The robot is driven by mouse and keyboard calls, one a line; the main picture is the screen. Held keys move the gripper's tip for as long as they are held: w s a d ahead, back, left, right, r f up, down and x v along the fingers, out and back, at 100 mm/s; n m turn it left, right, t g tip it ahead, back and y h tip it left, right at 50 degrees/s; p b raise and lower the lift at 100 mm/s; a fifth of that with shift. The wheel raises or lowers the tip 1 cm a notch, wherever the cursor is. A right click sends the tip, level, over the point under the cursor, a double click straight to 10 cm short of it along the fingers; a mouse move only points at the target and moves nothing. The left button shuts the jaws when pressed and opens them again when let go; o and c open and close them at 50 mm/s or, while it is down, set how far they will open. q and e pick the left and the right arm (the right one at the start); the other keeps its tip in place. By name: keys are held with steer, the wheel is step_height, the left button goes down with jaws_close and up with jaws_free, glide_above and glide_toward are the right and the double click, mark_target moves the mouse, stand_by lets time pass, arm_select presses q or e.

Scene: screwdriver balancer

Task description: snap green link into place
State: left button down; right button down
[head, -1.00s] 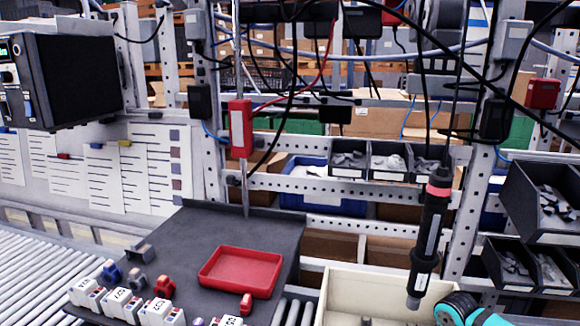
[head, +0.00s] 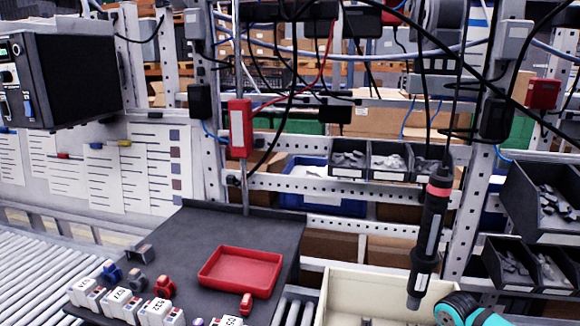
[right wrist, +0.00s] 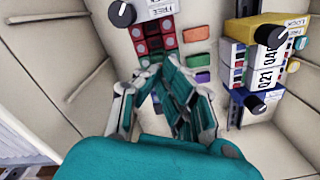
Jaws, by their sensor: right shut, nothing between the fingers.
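In the right wrist view, my right gripper (right wrist: 154,88) is shut and empty over the inside of a cream bin (right wrist: 75,78); its rim also shows in the head view (head: 345,285). A small green link (right wrist: 200,60) lies beyond and right of the fingertips, between an orange link (right wrist: 196,34) and a purple link (right wrist: 203,77). The gripper looks apart from it. Left of these links stands a module with red parts (right wrist: 160,38) and a black knob. In the head view, only part of my teal right arm shows at the lower right. My left gripper is out of view.
In the wrist view, stacked white, blue and yellow modules (right wrist: 262,60) with black knobs stand at the right. In the head view, a screwdriver (head: 430,235) hangs above the bin. A red tray (head: 240,270) and white modules (head: 125,300) sit on a dark board (head: 205,235).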

steer(key=shift+f, duration=0.5)
stand_by(0.4)
steer(key=shift+s+a+f+b, duration=0.1)
steer(key=shift+s+f+b, duration=0.25)
steer(key=shift+f, duration=1.65)
stand_by(0.5)
steer(key=shift+w, duration=0.1)
stand_by(0.4)
step_height(320, 180, up, 2)
steer(key=shift+w+p, duration=0.15)
steer(key=shift+p, duration=0.8)
step_height(320, 180, up, 4)
steer(key=p, duration=0.4)
steer(key=shift+f, duration=0.25)
